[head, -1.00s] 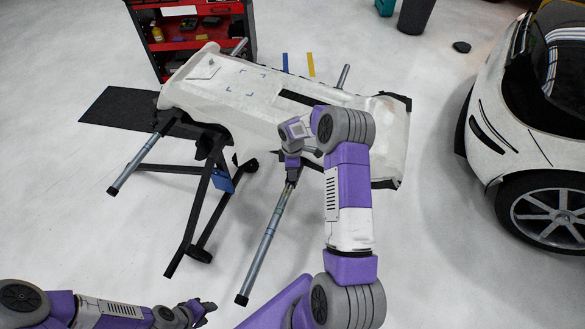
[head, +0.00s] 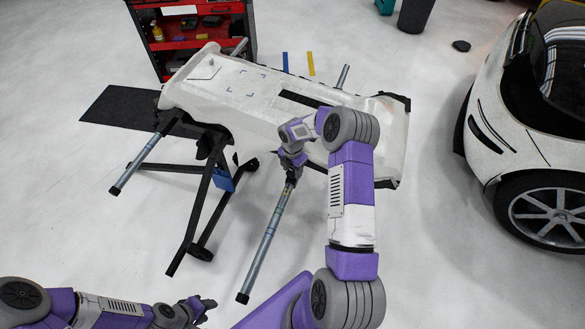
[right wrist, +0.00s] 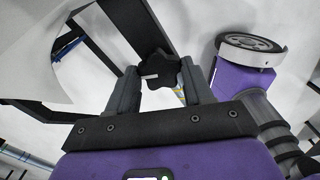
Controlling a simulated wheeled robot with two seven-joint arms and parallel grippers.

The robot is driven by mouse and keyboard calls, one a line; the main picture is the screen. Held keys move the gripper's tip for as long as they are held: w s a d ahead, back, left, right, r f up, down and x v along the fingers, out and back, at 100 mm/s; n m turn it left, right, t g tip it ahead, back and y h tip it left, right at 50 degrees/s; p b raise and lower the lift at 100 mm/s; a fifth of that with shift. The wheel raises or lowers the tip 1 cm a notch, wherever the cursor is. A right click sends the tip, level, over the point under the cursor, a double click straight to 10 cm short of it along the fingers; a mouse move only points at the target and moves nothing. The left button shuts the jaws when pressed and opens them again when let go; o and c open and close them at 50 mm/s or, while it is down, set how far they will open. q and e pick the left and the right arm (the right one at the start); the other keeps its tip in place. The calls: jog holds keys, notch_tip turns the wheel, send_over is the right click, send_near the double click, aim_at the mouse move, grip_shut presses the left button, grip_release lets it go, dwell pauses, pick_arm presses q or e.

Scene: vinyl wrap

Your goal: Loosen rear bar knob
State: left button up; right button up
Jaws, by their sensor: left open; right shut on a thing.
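A black, lobed knob (right wrist: 158,70) shows in the right wrist view, between the two fingers of my right gripper (right wrist: 163,82), which is shut on it. In the head view the right gripper (head: 291,170) is beside the stand's near side, just above the upper end of a grey bar (head: 265,240); the knob is hidden there. A second grey bar (head: 136,164) sticks out at the left of the stand (head: 205,195). My left gripper (head: 204,307) is open and empty, low at the bottom left, far from the stand.
A white bumper (head: 235,88) lies on the stand. A red tool cart (head: 180,45) stands behind it. A white car (head: 500,150) is at the right. A dark mat (head: 110,108) lies at the left. The floor between the left gripper and the stand is clear.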

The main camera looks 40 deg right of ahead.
aim_at(293, 171)
jog(key=shift+n, duration=0.6)
jog(key=o, duration=1)
notch_tip(293, 171, up, 8)
jog(key=shift+f+p, duration=0.2)
jog(key=shift+p, duration=0.6)
